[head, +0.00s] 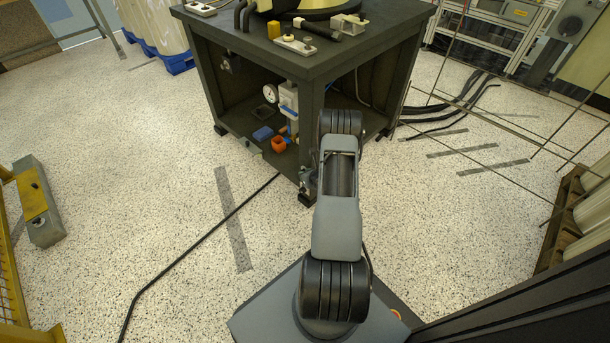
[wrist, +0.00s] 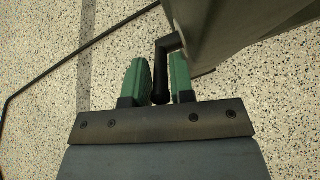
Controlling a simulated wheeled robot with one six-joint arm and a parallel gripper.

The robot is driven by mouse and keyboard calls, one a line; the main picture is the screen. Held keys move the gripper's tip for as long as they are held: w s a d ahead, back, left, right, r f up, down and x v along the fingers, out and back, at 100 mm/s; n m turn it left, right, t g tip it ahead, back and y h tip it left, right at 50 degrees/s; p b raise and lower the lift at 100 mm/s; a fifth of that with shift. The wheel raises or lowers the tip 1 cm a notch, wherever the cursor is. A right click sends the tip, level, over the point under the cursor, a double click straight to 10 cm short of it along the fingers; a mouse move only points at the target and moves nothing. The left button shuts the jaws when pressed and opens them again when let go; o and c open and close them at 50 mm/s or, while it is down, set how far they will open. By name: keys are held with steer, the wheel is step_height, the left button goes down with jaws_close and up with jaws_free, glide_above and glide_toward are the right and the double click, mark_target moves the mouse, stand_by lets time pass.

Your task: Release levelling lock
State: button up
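A black cranked lever (wrist: 161,75), which I take to be the levelling lock handle, comes off a dark greenish frame part (wrist: 235,25) in the wrist view. Its grip lies between the two green fingers of my gripper (wrist: 160,80). The fingers stand on both sides of the grip, close to it; I cannot tell whether both touch it. In the head view my arm reaches down to the front corner leg of a dark machine cart (head: 310,130). The lever and my gripper's fingers are not clear there, largely hidden by my arm.
A black cable (head: 200,225) runs over the speckled floor. A pallet with white rolls (head: 590,215) stands at right.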

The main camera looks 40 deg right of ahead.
steer(key=shift+p+v, duration=2.55)
steer(key=shift+v, duration=4.4)
steer(key=shift+o, duration=0.3)
